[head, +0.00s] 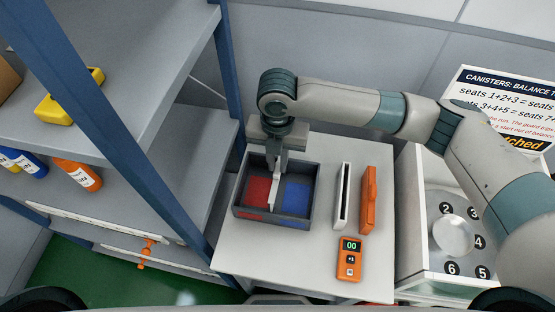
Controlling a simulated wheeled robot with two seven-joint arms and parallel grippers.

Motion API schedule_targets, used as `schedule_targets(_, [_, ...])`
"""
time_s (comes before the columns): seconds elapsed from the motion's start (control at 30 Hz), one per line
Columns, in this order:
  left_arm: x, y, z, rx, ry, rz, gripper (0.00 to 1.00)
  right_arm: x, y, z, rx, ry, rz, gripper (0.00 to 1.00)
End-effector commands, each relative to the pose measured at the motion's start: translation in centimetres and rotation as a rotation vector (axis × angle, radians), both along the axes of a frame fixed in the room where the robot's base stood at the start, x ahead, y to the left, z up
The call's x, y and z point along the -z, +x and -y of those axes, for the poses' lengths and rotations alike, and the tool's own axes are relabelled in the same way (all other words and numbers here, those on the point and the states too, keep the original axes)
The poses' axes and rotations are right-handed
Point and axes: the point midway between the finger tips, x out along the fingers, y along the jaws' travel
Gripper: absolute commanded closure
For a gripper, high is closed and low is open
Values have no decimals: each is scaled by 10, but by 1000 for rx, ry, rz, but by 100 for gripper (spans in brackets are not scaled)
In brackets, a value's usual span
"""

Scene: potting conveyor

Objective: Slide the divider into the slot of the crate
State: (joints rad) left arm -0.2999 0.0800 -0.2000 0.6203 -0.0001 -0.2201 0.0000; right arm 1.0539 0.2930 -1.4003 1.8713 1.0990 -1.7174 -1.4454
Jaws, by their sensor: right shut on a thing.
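The crate (239,213) is a dark grey open box on the light table. Its floor shows a red area on the left and a blue area on the right. The divider (275,187) is a thin white panel standing upright between the two coloured areas, inside the crate's outline. My right gripper (279,165) is above the crate's back part, shut on the top of the divider. I cannot tell how deep the divider sits or whether it is in the slot, which is hidden. My left gripper is not in view.
A white and black upright panel (342,196) and an orange one (369,199) stand right of the crate. An orange device reading 00 (349,259) lies in front. A blue-framed shelf (190,150) is at the left. A white bin (412,200) with numbered seats is at the right.

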Motion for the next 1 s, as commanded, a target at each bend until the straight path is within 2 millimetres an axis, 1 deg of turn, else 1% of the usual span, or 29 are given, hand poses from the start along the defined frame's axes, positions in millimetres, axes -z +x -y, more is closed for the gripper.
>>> schedule_targets(1.0, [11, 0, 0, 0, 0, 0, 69, 21, 0, 0, 0, 0, 0, 100])
